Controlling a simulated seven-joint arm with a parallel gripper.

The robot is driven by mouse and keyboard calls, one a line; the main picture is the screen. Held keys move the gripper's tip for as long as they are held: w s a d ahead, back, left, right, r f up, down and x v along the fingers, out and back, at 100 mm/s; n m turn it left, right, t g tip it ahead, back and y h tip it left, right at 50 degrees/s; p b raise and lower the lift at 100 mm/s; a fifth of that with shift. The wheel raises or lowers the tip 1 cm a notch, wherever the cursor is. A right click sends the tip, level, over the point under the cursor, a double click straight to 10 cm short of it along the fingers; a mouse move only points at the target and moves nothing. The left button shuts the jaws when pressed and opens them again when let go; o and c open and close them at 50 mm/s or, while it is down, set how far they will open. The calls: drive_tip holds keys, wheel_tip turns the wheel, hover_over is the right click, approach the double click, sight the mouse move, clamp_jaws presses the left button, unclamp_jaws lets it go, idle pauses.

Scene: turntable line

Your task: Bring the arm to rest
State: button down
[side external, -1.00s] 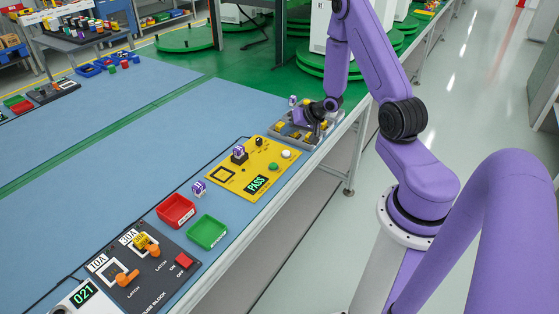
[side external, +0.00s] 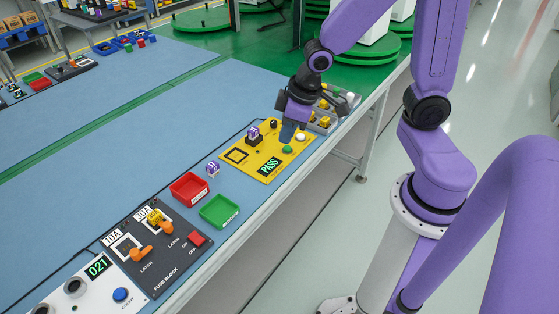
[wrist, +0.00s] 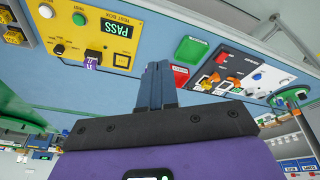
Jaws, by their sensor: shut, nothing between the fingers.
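My gripper (side external: 288,132) is shut with nothing in it. In the side view it hangs above the right part of the yellow test board, pointing down. In the wrist view the shut fingers (wrist: 158,85) stand over the blue bench top, apart from any object. The yellow test board (side external: 262,174) shows PASS on its display. A purple fuse (side external: 253,132) sits on the board's dark socket; it also shows in the wrist view (wrist: 92,60).
A grey tray (side external: 345,104) with yellow pieces lies behind my gripper. A loose purple fuse (side external: 212,168), a red bin (side external: 189,188), a green bin (side external: 220,211) and the black fuse block (side external: 168,260) lie nearer.

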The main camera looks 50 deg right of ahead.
drive_tip(key=s+a+r+n+g, duration=0.1)
drive_tip(key=s+r+n, duration=0.1)
drive_tip(key=s, duration=0.6)
drive_tip(key=s+r+n+g, duration=0.2)
drive_tip(key=s+r+n, duration=0.1)
drive_tip(key=s, duration=0.6)
drive_tip(key=shift+a+r+n+h, duration=0.15)
drive_tip(key=shift+a+n+h, duration=0.2)
drive_tip(key=shift+n, duration=0.45)
